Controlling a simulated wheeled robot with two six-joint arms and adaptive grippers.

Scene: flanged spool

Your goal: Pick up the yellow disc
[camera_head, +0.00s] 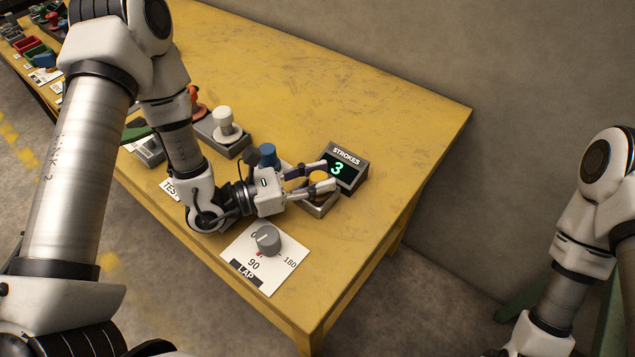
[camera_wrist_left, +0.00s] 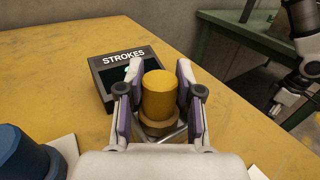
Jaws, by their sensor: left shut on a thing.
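The yellow disc (camera_head: 319,177) shows in the head view between the fingers of my left gripper (camera_head: 328,178), above or on a small grey block (camera_head: 320,208). In the left wrist view it looks like an upright yellow cylinder (camera_wrist_left: 159,95) with a wider brownish flange (camera_wrist_left: 160,127) below. My left gripper (camera_wrist_left: 158,92) is shut on it, one finger on each side. I cannot tell whether its underside touches the block. My right gripper (camera_wrist_left: 280,104) shows small at the right of the left wrist view; its jaw state is unclear.
A STROKES display (camera_head: 345,168) reading 3 stands just behind the disc. A blue knob (camera_head: 268,155) and a white flanged piece (camera_head: 224,121) are to the left. A grey dial (camera_head: 267,239) sits on a LAP card nearer the front. The table (camera_head: 330,100) is clear behind.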

